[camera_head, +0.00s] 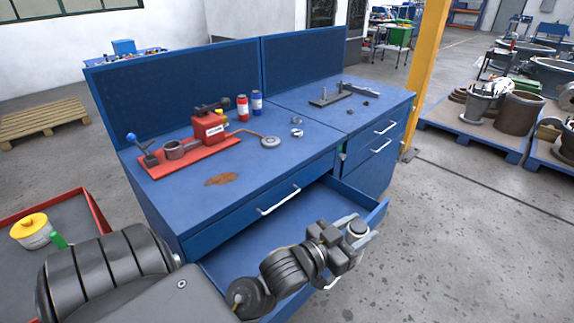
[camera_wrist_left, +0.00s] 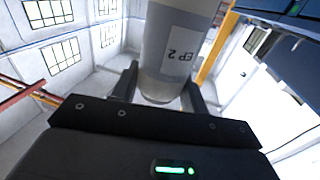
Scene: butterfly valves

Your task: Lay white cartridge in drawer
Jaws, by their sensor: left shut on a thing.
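The white cartridge (camera_wrist_left: 178,50) is a pale cylinder with a label reading "EP 2" in the left wrist view. My left gripper (camera_wrist_left: 160,88) is shut on it, with one dark finger on each side. In the head view, my left gripper (camera_head: 357,238) is over the right front part of the open drawer (camera_head: 262,236), and the cartridge there is mostly hidden by the gripper. The drawer is blue, pulled out from the workbench, and its visible floor is bare. My arm covers its front left part. My right gripper is not in view.
The blue workbench (camera_head: 310,140) carries a red fixture (camera_head: 208,126), a red can (camera_head: 242,107), a blue can (camera_head: 257,102) and small metal parts. Closed drawers are at the right. A red-edged cart (camera_head: 82,226) with a yellow-lidded tub (camera_head: 32,230) stands at the left.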

